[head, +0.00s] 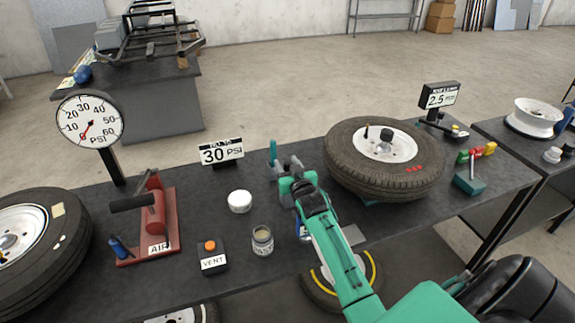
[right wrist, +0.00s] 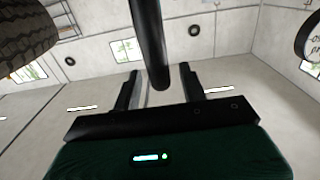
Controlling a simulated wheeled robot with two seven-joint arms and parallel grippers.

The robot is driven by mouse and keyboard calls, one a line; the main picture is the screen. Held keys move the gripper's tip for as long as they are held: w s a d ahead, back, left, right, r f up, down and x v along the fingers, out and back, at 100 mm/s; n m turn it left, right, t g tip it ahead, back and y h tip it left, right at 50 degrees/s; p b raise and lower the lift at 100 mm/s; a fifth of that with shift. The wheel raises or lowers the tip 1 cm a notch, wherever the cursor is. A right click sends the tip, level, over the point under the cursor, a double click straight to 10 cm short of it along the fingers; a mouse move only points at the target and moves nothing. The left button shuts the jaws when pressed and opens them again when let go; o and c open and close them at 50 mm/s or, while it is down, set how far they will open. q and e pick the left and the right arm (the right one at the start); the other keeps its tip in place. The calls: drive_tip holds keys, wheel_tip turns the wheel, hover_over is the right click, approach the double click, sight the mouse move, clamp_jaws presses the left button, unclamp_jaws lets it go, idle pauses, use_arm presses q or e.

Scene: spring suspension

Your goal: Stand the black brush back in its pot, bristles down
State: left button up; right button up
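My right gripper (head: 286,163) is above the bench's middle, behind the small open pot (head: 262,240) and left of the lying wheel. In the right wrist view a black rod, which I take for the brush's handle (right wrist: 154,45), runs from the top edge to between the fingers (right wrist: 160,82). The fingers appear closed around it, though contact is not clear. The bristles are out of that view, and the brush is hidden by the gripper and arm in the head view. The pot stands upright with a pale label and no brush in it. My left gripper is not in view.
A white round tub (head: 240,201) and a VENT box (head: 212,256) stand near the pot. A red AIR stand (head: 155,225) and gauge (head: 90,120) are left. A wheel (head: 385,158) lies right. A 30 PSI sign (head: 221,152) stands behind.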

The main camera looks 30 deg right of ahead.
drive_tip(key=shift+r, duration=0.1)
wheel_tip(320, 180, up, 20)
drive_tip(key=b, duration=0.3)
idle(0.3)
drive_tip(key=shift+f, duration=0.2)
idle(0.8)
